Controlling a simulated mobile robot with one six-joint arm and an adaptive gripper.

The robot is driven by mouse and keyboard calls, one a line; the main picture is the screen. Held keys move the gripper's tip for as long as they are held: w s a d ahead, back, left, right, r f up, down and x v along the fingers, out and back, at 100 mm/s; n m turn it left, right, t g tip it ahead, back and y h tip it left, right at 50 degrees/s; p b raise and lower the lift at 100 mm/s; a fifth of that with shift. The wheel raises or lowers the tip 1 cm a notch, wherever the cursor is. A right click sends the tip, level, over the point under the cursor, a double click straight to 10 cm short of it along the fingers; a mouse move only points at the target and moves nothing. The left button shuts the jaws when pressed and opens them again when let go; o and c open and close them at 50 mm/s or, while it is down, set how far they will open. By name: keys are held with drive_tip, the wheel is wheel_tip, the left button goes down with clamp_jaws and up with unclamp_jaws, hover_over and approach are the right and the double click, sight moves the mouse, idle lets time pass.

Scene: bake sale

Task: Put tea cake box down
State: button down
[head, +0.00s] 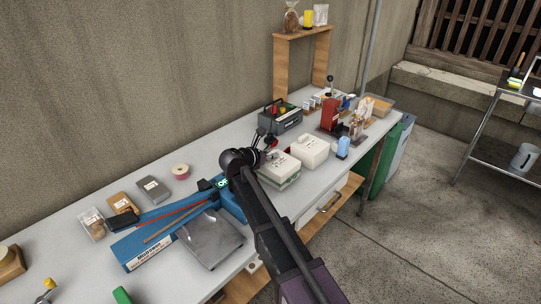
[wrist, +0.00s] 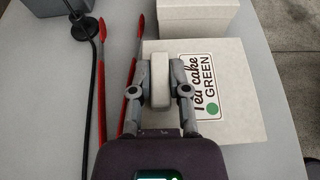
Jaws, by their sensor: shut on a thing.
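The tea cake box (head: 279,172) is a pale box with a green-marked label, over the worktable in the head view. In the wrist view its lid (wrist: 235,120) reads "Tea cake GREEN" with a green dot. My gripper (head: 270,153) is above the box's left part. In the wrist view my gripper (wrist: 160,80) is shut on a pale upright grip (wrist: 160,78) at the lid's left side. My fingers hide part of the lid and label. I cannot tell whether the underside touches the tabletop.
A second pale box (head: 309,149) stands just behind it. Red-handled tongs (wrist: 131,75) lie close left of the box in the wrist view. A dark toolbox (head: 283,118) is at the back, a blue cup (head: 343,147) to the right. The grey worktable (head: 207,155) has bare patches along the wall.

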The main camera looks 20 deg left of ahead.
drive_tip(key=shift+f, duration=0.15)
drive_tip(key=c, duration=0.6)
unclamp_jaws()
drive_tip(key=shift+r, duration=0.2)
drive_tip(key=p+v, duration=0.4)
drive_tip(key=v, duration=0.8)
drive_tip(key=shift+p, duration=0.35)
